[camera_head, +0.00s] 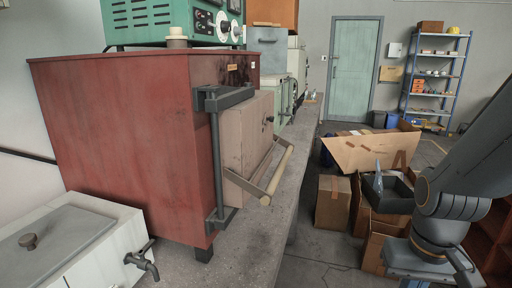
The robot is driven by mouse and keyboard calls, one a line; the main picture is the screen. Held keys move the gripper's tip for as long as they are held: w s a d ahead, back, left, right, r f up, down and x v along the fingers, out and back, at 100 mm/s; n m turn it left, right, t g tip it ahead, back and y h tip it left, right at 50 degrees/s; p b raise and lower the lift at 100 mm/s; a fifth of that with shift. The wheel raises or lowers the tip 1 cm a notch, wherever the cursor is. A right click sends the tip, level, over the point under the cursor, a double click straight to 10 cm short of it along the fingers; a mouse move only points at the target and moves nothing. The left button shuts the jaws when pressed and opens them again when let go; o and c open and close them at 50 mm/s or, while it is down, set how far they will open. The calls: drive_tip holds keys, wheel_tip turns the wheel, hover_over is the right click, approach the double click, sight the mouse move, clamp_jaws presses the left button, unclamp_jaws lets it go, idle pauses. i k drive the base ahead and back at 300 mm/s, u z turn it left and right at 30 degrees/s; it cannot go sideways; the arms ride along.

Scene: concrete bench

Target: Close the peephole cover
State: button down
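A red box-shaped furnace (125,140) stands on the concrete bench. Its pale pinkish door (246,135) is on the right side, seen at a steep angle, with a dark hinge frame (217,160) and a bar handle (277,176) sticking out. A small dark fitting (269,119) sits on the door face and may be the peephole cover. It is too small and edge-on to tell whether it is open. My arm shows at the right edge, well apart from the furnace. My gripper is not in view.
A white bath with a lid and tap (75,245) stands at the front left. A green instrument (165,22) is on the furnace. Cardboard boxes (333,200) stand on the floor right of the bench (270,230). Shelves (437,75) and a green door (354,70) are behind.

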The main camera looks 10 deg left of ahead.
sight(267, 118)
drive_tip(key=u, duration=0.55)
drive_tip(key=k, duration=1.3)
drive_tip(key=z, duration=0.1)
drive_tip(key=i, duration=0.55)
drive_tip(key=z, duration=0.8)
drive_tip(key=i, duration=1.05)
drive_tip(key=u, duration=0.35)
